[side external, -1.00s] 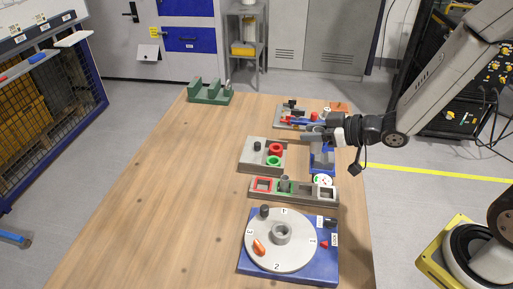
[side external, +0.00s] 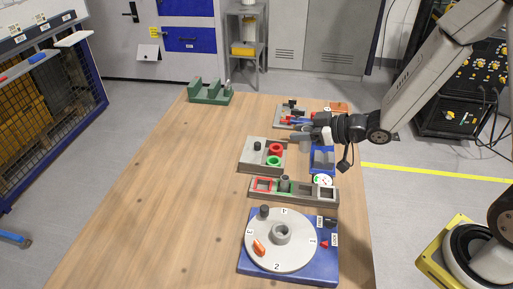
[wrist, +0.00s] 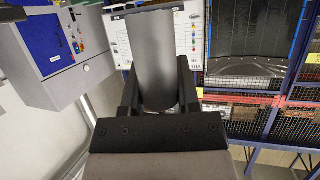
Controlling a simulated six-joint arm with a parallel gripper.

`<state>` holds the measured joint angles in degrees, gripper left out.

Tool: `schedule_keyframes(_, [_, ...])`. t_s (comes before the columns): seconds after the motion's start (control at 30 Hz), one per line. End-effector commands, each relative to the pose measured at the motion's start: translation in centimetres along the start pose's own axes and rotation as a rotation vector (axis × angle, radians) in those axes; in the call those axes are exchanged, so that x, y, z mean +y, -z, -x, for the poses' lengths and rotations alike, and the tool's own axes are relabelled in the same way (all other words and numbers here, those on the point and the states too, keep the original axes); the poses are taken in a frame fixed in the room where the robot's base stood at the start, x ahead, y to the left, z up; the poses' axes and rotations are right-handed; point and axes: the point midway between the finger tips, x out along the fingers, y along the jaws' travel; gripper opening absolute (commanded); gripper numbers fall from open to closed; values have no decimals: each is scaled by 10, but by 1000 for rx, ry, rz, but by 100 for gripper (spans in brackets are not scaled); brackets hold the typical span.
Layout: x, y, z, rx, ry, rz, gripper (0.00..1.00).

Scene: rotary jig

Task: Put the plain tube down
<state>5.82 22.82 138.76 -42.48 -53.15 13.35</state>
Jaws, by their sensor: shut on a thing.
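The plain tube (wrist: 155,55) is a dark grey, smooth cylinder. In the wrist view it stands between the two fingers of my gripper (wrist: 158,85), which is shut on it. In the side view my gripper (side external: 312,134) is above the far right part of the table, just beyond the blue bin (side external: 322,160). The tube (side external: 300,138) shows there as a small grey shape at the fingers, lying roughly sideways. Its exact height over the table is hard to tell.
A grey block with red and green rings (side external: 262,168), a long fixture with square frames (side external: 294,200) and a rotary dial on a blue base (side external: 246,269) line the table's right side. A green cradle (side external: 211,99) stands far left. The table's left side (side external: 160,200) is clear.

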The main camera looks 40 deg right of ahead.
Motion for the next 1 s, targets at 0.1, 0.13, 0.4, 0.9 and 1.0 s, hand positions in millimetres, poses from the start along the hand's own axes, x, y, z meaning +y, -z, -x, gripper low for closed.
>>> schedule_keyframes(0.1, [6,-2,-17,-1,1,-1,0])
schedule_keyframes(0.13, [8,-2,-22,0,1,0,0])
schedule_keyframes(0.4, [24,-5,-60,-1,1,0,0])
schedule_keyframes(0.9, [38,-32,-105,0,1,0,0])
schedule_keyframes(1.0, [39,-33,-108,1,1,0,0])
